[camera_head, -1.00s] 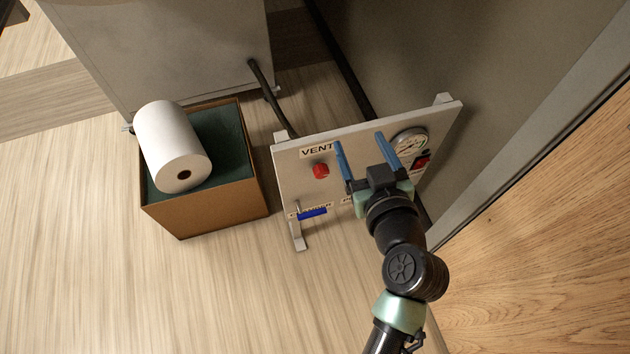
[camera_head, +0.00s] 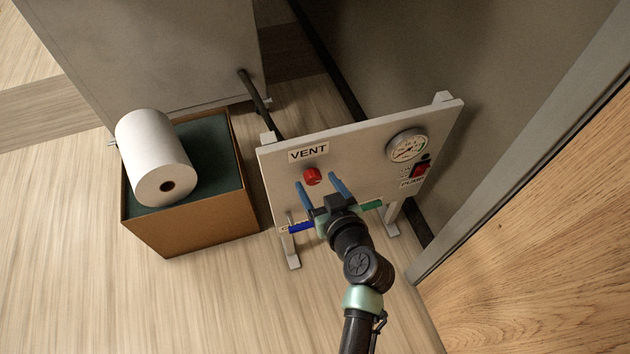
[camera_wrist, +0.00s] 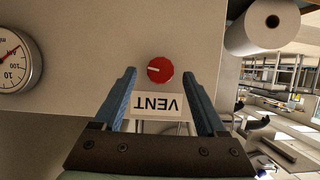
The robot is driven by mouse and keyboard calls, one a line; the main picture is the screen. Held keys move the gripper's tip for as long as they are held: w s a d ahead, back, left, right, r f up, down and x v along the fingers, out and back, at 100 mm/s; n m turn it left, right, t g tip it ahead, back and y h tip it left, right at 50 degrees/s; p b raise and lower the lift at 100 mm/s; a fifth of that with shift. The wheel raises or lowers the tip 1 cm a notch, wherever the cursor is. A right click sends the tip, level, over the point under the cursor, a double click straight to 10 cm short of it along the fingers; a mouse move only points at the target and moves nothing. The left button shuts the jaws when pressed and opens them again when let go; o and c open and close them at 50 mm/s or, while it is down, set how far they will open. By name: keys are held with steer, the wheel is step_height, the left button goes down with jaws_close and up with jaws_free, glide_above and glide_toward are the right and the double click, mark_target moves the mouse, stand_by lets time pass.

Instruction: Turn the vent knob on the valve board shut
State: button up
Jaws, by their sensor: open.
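The valve board (camera_head: 370,145) is a light panel standing on feet. Its red round vent knob (camera_head: 312,176) sits just below the VENT label (camera_head: 308,153). In the wrist view the vent knob (camera_wrist: 160,70) shows a pale pointer line running from its middle towards the left, and the VENT label (camera_wrist: 156,104) appears upside down. My gripper (camera_head: 317,183) is open and empty, with blue fingers pointing at the board near the knob. In the wrist view the knob lies beyond and between the fingertips (camera_wrist: 160,72); I see no contact.
A gauge (camera_head: 407,145) and a red switch (camera_head: 421,170) are on the board's right side. A blue handle (camera_head: 301,227) and a green handle (camera_head: 371,205) are low on it. A brown box (camera_head: 195,230) with a white roll (camera_head: 155,160) stands left. A wooden surface (camera_head: 540,240) is at right.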

steer(key=shift+x, duration=1.15)
jaws_close()
